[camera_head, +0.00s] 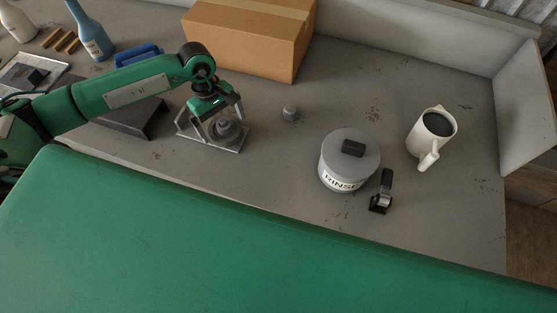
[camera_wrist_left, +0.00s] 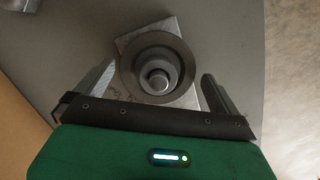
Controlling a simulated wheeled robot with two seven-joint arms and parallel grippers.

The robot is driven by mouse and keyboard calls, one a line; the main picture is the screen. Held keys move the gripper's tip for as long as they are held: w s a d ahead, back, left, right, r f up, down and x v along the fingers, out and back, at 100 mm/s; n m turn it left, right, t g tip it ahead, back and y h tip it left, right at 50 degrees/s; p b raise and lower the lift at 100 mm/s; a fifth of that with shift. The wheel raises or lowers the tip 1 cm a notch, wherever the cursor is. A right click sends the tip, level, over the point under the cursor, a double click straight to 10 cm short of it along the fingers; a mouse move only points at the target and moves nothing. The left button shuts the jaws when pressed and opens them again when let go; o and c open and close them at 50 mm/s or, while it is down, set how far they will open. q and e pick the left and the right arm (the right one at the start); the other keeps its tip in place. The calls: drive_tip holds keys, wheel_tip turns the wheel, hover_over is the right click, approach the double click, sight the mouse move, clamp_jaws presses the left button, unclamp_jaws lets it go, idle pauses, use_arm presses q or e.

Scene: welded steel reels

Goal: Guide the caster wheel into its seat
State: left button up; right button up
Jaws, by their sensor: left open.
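A grey, round, stepped part that looks like the caster wheel (camera_head: 226,130) is at a square metal plate (camera_head: 234,149) on the bench. In the left wrist view, the wheel (camera_wrist_left: 157,72) shows as concentric rings around a bright central stub, over the plate (camera_wrist_left: 133,38). My left gripper (camera_head: 218,125) points down over the plate. In the left wrist view, its fingers (camera_wrist_left: 157,80) are open, one on each side of the wheel, with gaps visible. I cannot tell how deep the wheel sits in the plate. My right gripper is in neither view.
Farther right are a lidded RINSE tin (camera_head: 348,165), a black-and-grey tool (camera_head: 382,192) and a white mug (camera_head: 431,137). A cardboard box (camera_head: 245,45) is behind; a dark block (camera_head: 130,118) lies left.

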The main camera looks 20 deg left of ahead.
use_arm(q)
drive_tip(key=shift+w+a+r, duration=0.15)
drive_tip(key=shift+a+r, duration=0.05)
drive_tip(key=shift+r, duration=0.85)
drive_tip(key=shift+r, duration=0.1)
wheel_tip(320, 180, up, 7)
drive_tip(key=a, duration=0.1)
drive_tip(key=shift+w, duration=0.35)
idle(0.8)
drive_tip(key=shift+a, duration=0.1)
idle(0.5)
